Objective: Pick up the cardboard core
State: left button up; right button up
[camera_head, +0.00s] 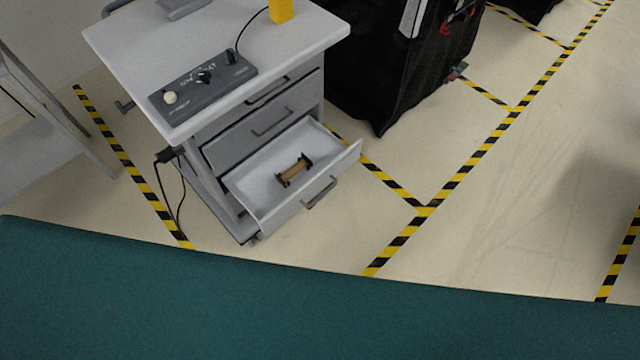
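The cardboard core (294,171) is a small brown cylinder with a black end piece at each end. It lies in the open lowest drawer (242,189) of a light grey cabinet, near the middle of the drawer floor. Neither of my grippers shows in the head view, so the core is clear of them here.
The cabinet top (290,50) bears a dark control box (204,88) and a yellow object (282,10). Cables hang at its left side. A black covered cart (385,75) stands to the right. A teal surface (300,310) fills the foreground. Taped floor (500,210) at right is free.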

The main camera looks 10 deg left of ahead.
aim_at(298, 167)
jog(key=i+l, duration=0.15)
jog(key=l, duration=0.15)
jog(key=i+l+u, duration=0.4)
jog(key=l, duration=0.2)
jog(key=l+u, duration=0.2)
jog(key=i+l+u, duration=0.1)
jog(key=l+u, duration=0.15)
jog(key=l, duration=0.25)
jog(key=u, duration=0.35)
